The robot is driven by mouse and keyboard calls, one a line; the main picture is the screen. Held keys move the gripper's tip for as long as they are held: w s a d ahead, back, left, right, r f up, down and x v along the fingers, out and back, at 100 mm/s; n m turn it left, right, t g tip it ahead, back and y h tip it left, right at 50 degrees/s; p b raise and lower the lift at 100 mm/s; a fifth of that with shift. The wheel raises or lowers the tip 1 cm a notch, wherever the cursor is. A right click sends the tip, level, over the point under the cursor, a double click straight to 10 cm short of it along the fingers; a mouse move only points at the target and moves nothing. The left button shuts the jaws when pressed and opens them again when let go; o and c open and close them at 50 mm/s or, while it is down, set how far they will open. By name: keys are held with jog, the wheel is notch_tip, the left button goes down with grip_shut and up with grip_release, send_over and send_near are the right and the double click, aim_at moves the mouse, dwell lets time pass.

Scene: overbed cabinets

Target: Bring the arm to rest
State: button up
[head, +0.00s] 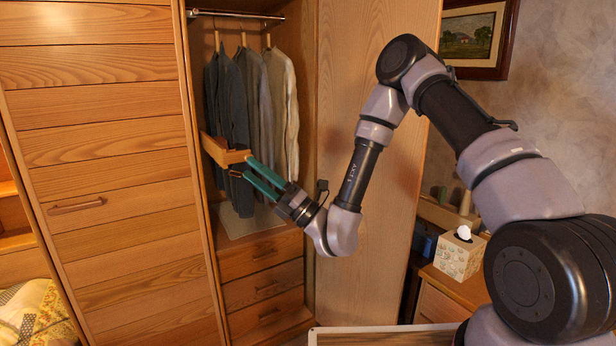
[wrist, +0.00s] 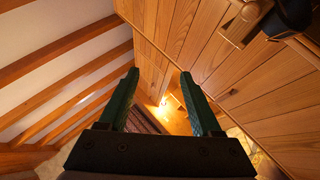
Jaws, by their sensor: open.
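My arm reaches in from the right in the head view, bent at the elbow. My gripper (head: 248,168), with two green fingers, points left in front of the open wardrobe. In the wrist view my gripper (wrist: 158,76) has its fingers spread apart with nothing held between them. A short wooden piece (head: 224,151) shows right by the fingertips in the head view; I cannot tell whether they touch it.
Several garments (head: 282,110) hang in the open wardrobe above drawers (head: 262,287). A closed slatted door (head: 105,130) stands left, a tall wooden panel (head: 350,60) right. A tissue box (head: 459,257) sits on a low cabinet at right. A bed (head: 32,315) shows lower left.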

jog(key=s+d+r+n+g+h, duration=0.2)
jog(key=s+r+n+g, duration=0.6)
jog(key=n+g, duration=0.7)
jog(key=s+d+n+g+h, duration=0.1)
jog(key=s+d+n+h, duration=0.6)
jog(key=d+n+h, duration=0.15)
jog(key=w+d+r+n+t+h, duration=0.1)
jog(key=d+r+n+t+h, duration=0.2)
jog(key=d, duration=1)
jog(key=w+d+r+n+t+h, duration=0.2)
jog(key=d+t+h, duration=0.6)
jog(key=d+t, duration=0.4)
notch_tip(320, 180, up, 2)
jog(key=shift+w+d+r+n+t, duration=0.15)
jog(key=shift+d+n+t, duration=0.15)
jog(key=shift+d+n, duration=0.15)
